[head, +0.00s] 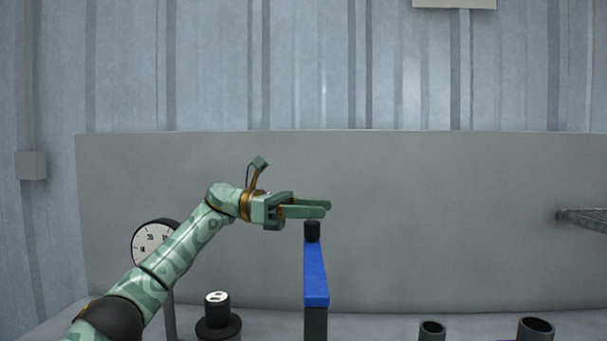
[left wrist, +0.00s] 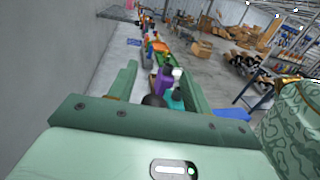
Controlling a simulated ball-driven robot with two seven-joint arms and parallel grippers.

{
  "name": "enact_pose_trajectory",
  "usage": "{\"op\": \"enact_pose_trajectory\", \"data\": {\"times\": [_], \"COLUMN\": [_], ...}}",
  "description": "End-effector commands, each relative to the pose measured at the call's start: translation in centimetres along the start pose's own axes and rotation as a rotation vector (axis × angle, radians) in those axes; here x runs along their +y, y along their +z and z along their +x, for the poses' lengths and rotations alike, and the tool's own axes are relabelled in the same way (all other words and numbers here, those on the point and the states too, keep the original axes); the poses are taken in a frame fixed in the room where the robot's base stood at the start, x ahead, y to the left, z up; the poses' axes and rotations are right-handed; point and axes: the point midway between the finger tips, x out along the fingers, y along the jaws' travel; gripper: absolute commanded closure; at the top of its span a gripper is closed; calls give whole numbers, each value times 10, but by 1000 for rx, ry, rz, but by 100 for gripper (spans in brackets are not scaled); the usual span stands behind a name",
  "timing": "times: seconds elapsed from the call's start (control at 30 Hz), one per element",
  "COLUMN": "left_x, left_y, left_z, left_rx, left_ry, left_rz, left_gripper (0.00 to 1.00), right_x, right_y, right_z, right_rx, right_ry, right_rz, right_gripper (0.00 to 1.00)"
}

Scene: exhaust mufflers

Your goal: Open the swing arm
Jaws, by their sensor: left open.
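The swing arm (head: 315,274) is a blue bar with a black knob (head: 312,231) at its far end, in the lower middle of the head view. My left gripper (head: 318,208) reaches in from the left and is open, its fingers pointing right, just above the knob. In the left wrist view, a dark round thing (left wrist: 153,100), likely the knob, shows between the two spread fingers. A blue patch (left wrist: 232,113), likely part of the bar, shows right of the fingers. I cannot tell whether the fingers touch the knob. My right gripper is not in view.
A dial gauge (head: 153,240) stands behind my left arm. A black cylinder (head: 217,312) stands left of the swing arm. Two dark tubes (head: 432,330) (head: 536,328) stand at the lower right. A grey panel (head: 440,220) rises behind; the space right of the gripper is clear.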

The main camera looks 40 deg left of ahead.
Motion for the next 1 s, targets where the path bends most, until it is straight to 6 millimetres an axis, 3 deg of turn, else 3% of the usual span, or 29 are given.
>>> {"op": "enact_pose_trajectory", "data": {"times": [0.03,0.23,0.53,0.7,1.0], "left_x": [-13,-52,-116,-133,-136], "left_y": [18,64,86,92,93], "left_z": [-1,4,14,16,17], "left_rx": [2,1,3,3,1], "left_ry": [-3,-2,-2,-1,-1], "left_rz": [9,10,3,1,-1], "left_gripper": [51,51,51,51,51], "right_x": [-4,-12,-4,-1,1], "right_y": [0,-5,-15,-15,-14], "right_z": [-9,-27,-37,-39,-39], "right_rx": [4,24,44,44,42], "right_ry": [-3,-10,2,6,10], "right_rz": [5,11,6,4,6], "right_gripper": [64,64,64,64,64]}}
